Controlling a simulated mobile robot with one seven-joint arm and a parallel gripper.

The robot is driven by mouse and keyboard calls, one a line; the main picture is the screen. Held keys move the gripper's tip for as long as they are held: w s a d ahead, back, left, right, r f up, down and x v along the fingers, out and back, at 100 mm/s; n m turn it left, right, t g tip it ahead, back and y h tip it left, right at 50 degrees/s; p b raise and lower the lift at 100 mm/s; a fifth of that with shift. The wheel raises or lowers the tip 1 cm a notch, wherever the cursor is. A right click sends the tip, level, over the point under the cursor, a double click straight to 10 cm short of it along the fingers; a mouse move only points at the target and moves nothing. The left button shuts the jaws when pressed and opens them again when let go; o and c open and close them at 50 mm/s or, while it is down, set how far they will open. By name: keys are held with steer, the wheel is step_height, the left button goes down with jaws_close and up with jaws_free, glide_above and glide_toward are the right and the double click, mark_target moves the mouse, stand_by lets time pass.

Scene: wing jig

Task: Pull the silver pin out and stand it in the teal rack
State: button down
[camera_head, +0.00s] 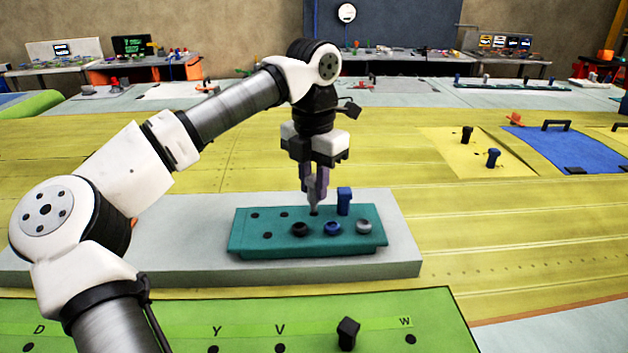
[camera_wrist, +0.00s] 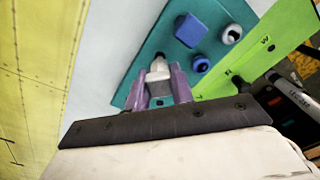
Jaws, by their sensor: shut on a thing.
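My gripper (camera_head: 314,192) points down over the back row of the teal rack (camera_head: 376,247). It is shut on the silver pin, which shows between the purple fingers in the wrist view (camera_wrist: 158,72). The pin is upright, with its dark lower end at the rack's top face. I cannot tell how far it sits in a hole. The fingers hide part of the pin. A blue square-headed pin (camera_head: 344,200) stands in the rack just right of my gripper. It also shows in the wrist view (camera_wrist: 190,30).
The rack lies on a grey slab (camera_head: 405,258). A green lettered strip (camera_head: 120,318) with a black-headed pin (camera_head: 347,333) is in front.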

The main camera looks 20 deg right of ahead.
steer(key=shift+f, duration=0.15)
steer(key=shift+f+b, duration=0.95)
steer(key=shift+f, duration=0.35)
steer(key=c, duration=1.1)
jaws_free()
step_height(320, 180, up, 14)
steer(key=shift+f+b, duration=0.1)
steer(key=shift+b, duration=0.3)
